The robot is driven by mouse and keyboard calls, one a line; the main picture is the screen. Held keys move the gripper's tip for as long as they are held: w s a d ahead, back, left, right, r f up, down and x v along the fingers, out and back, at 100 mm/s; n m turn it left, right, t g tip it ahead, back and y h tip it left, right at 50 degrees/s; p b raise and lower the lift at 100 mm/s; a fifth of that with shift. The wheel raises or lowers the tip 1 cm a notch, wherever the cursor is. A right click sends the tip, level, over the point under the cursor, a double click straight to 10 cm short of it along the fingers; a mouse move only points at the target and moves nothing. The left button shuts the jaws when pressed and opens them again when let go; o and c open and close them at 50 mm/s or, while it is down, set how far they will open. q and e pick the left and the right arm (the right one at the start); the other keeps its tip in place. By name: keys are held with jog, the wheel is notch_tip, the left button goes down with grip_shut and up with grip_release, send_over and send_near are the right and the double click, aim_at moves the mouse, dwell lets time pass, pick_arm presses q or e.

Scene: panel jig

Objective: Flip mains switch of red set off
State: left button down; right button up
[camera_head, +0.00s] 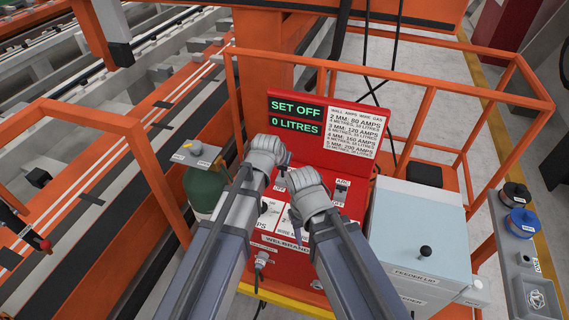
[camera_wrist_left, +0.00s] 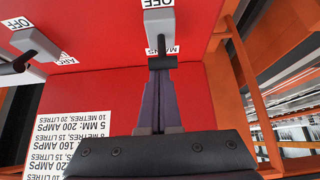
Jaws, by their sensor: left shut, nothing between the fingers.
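The red set (camera_head: 325,130) has a sloping red panel, and its display (camera_head: 295,116) reads "SET OFF" and "0 LITRES". In the left wrist view the mains switch (camera_wrist_left: 159,28) is a grey block with a dark lever, beside a partly covered "MAINS" label and an "OFF" label. My left gripper (camera_wrist_left: 162,66) is shut and empty, its tips right at the lever; I cannot tell whether they touch. In the head view my left gripper (camera_head: 284,168) is mostly hidden by its wrist. My right gripper (camera_head: 295,216) is over the lower panel, its fingers too small to read.
A second grey switch (camera_wrist_left: 36,43) sits beside the mains switch. A pale blue feeder box (camera_head: 415,225) stands right of the set, and a green cylinder (camera_head: 205,190) stands left. Orange rails (camera_head: 400,75) surround the set.

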pick_arm(q)
jog(key=shift+s+a+f, duration=0.15)
jog(key=shift+s+a, duration=0.05)
jog(key=shift+s, duration=0.4)
jog(key=shift+s+a+f, duration=0.15)
jog(key=shift+s, duration=0.4)
jog(key=shift+s+b, duration=0.15)
jog(key=shift+b, duration=0.15)
jog(key=shift+s+a, duration=0.1)
jog(key=shift+s, duration=0.05)
jog(key=shift+s+r+p, duration=0.2)
jog(key=shift+p, duration=0.15)
jog(key=s+a+r+p, duration=0.2)
jog(key=s+r+p, duration=0.2)
jog(key=s+r, duration=0.1)
jog(key=shift+s+a+p, duration=0.2)
jog(key=shift+s+p, duration=0.1)
jog(key=shift+s, duration=0.55)
